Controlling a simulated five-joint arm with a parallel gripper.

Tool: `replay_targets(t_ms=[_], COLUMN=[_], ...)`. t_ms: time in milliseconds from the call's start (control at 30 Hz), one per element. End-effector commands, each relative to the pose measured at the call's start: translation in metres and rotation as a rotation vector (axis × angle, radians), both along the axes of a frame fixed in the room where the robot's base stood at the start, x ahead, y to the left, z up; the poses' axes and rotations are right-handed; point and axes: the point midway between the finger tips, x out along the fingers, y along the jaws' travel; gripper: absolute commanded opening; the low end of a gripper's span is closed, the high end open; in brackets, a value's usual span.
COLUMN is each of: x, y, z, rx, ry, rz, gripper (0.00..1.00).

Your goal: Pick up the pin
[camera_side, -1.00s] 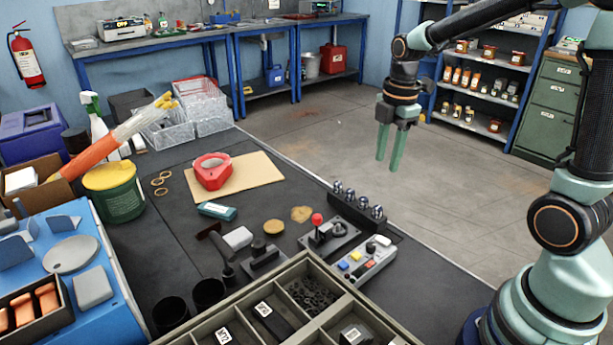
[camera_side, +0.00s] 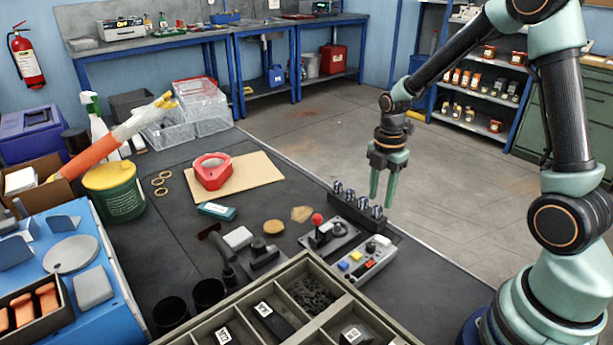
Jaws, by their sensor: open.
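A black block (camera_side: 346,208) near the right edge of the dark bench holds a row of several short upright pieces with shiny tops. The piece nearest the gripper (camera_side: 377,212) may be the pin; I cannot tell which thing is meant. My gripper (camera_side: 382,201) points down with two green fingers, open, with nothing between them. Its fingertips show just above the right end of the block in the picture. How far they are from it in depth, I cannot tell.
A joystick box (camera_side: 330,236) and a button panel (camera_side: 366,261) lie in front of the block. A divided tray (camera_side: 300,262) stands at the front.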

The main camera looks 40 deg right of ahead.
Motion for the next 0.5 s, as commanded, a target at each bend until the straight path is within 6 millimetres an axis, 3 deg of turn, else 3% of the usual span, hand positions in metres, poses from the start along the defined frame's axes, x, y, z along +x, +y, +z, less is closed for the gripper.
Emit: replay_targets(t_ms=[200,500], x=[0.0,0.0], y=[0.003,0.003], z=[-0.028,-0.032], rx=[0.001,0.0], ry=[0.003,-0.001], rz=[-0.001,-0.001], gripper=[0.41,0.41])
